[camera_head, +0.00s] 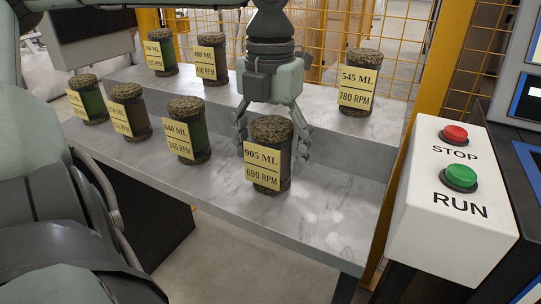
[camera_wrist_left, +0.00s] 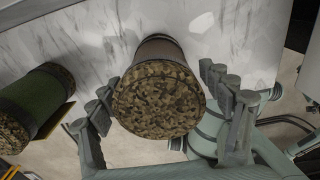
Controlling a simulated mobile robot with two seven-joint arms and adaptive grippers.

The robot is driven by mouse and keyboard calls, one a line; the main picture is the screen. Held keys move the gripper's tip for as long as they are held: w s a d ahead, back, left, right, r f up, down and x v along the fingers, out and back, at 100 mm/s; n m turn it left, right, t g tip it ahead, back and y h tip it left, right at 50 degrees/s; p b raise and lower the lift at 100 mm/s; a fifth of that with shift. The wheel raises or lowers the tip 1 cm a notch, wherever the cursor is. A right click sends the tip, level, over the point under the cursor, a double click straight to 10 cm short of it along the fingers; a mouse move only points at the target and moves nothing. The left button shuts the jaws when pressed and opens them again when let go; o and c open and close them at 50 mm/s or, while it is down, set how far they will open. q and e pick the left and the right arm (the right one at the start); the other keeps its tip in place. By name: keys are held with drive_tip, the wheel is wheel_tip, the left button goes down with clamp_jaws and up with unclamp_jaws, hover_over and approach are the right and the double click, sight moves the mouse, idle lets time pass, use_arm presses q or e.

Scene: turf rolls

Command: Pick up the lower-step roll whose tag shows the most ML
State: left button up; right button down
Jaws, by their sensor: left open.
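The roll tagged 905 ML, 690 RPM (camera_head: 266,155) stands upright at the right end of the lower step (camera_head: 330,220). Left of it on that step stand the 640 ML roll (camera_head: 187,132) and two more tagged rolls (camera_head: 130,110) (camera_head: 87,98), whose tags are partly hard to read. My left gripper (camera_head: 270,140) is open, its fingers around the 905 ML roll from above. In the left wrist view the roll's mottled top (camera_wrist_left: 157,95) sits between the open fingers, with a gap visible at the right. My right gripper is not in view.
On the upper step stand a 545 ML roll (camera_head: 357,82), a 480 ML roll (camera_head: 206,58) and another roll (camera_head: 160,52). A white box with red STOP and green RUN buttons (camera_head: 450,205) stands at the right. A yellow mesh fence (camera_head: 400,40) is behind.

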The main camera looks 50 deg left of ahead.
use_arm(q)
drive_tip(key=shift+f, duration=0.2)
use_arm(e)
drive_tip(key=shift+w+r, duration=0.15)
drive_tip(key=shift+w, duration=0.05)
use_arm(q)
drive_tip(key=c, duration=1.6)
drive_tip(key=shift+o, duration=0.2)
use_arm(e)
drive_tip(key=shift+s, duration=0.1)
use_arm(q)
drive_tip(key=shift+r, duration=0.15)
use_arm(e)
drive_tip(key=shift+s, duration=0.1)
